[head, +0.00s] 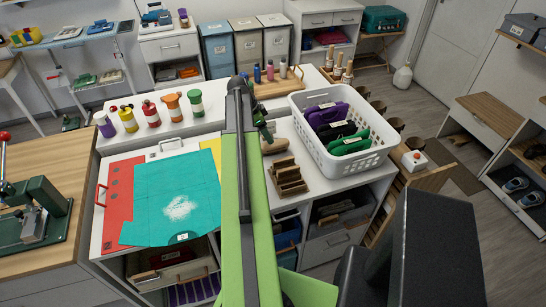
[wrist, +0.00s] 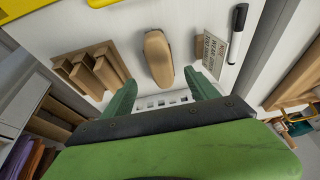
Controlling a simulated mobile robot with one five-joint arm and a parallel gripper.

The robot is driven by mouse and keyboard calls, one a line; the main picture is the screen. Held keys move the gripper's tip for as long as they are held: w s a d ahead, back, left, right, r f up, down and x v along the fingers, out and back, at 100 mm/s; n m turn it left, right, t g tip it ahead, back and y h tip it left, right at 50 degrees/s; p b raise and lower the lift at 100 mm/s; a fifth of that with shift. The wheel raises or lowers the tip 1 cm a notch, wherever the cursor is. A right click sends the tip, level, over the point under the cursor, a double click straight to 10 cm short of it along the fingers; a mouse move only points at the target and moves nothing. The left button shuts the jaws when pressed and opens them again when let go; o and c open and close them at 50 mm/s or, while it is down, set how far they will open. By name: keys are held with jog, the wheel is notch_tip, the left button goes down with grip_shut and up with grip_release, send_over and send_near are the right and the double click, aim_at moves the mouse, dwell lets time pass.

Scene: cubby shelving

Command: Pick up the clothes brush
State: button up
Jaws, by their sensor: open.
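The clothes brush appears to be the long tan wooden piece with rounded ends (wrist: 158,57), lying on the white top in the wrist view. In the head view a tan rounded piece (head: 274,146), probably the same brush, shows just right of my arm, partly hidden. My gripper (wrist: 160,92) is open, with its two green fingers apart and nothing between them. In the wrist view the brush lies beyond the fingertips, centred between them and not touched.
A wooden slotted holder (wrist: 92,74) stands left of the brush. A printed card (wrist: 214,52) and a black marker (wrist: 237,34) lie right of it. In the head view, a white basket (head: 348,172) with purple and green items stands to the right. A teal sheet (head: 170,198) lies left of my arm.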

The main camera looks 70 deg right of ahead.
aim_at(268, 145)
jog(key=b+x, duration=0.1)
jog(key=x, duration=0.2)
jog(key=shift+w+f, duration=0.1)
jog(key=shift+f+b, duration=0.25)
jog(key=shift+b, duration=0.15)
jog(key=shift+s+d+r, duration=0.1)
jog(key=shift+s, duration=0.15)
jog(key=b+x, duration=0.4)
jog(key=x, duration=0.1)
jog(key=shift+s+d+b, duration=0.15)
jog(key=shift+d+b, duration=0.05)
jog(key=shift+b, duration=0.1)
jog(key=shift+r, duration=0.1)
grip_shut()
